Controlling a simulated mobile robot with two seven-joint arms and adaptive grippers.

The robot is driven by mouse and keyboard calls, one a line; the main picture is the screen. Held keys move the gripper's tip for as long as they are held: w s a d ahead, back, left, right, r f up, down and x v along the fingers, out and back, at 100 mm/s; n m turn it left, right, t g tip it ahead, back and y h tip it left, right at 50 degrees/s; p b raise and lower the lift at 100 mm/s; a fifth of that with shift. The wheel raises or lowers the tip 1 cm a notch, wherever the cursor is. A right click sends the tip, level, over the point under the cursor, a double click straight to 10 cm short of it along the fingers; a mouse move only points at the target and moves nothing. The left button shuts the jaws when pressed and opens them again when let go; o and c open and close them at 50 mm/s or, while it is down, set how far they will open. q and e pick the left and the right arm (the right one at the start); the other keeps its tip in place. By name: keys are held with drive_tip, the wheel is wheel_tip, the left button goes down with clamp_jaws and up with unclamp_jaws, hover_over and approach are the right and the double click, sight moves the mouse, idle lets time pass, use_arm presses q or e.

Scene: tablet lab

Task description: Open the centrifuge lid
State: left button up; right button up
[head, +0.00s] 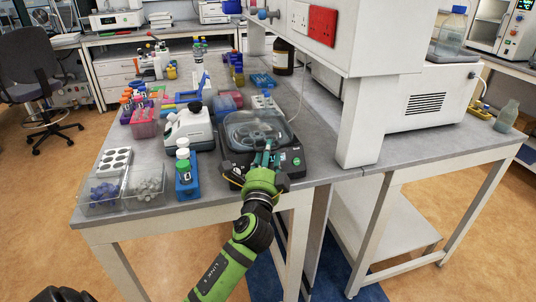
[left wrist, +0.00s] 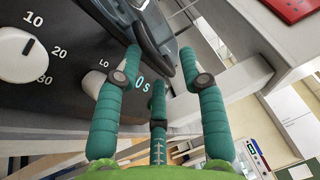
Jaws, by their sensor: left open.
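The centrifuge (head: 290,163) is a black box with a clear lid (head: 248,121) that looks closed over a round rotor. It stands near the table's front edge. My left gripper (head: 265,153) is at the lid's front edge, reaching in from the front, with its teal fingers open. In the left wrist view, the fingers of my left gripper (left wrist: 160,62) are spread around a dark curved edge of the lid (left wrist: 150,42). I cannot tell whether they touch it. The control panel (left wrist: 58,62) with white dials is to the left.
Clear trays (head: 100,203) lie at the front left. A white shelf post (head: 362,120) rises close on the right. The floor in front is clear.

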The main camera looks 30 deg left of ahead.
use_arm(q)
drive_tip(key=shift+c, duration=0.4)
clamp_jaws()
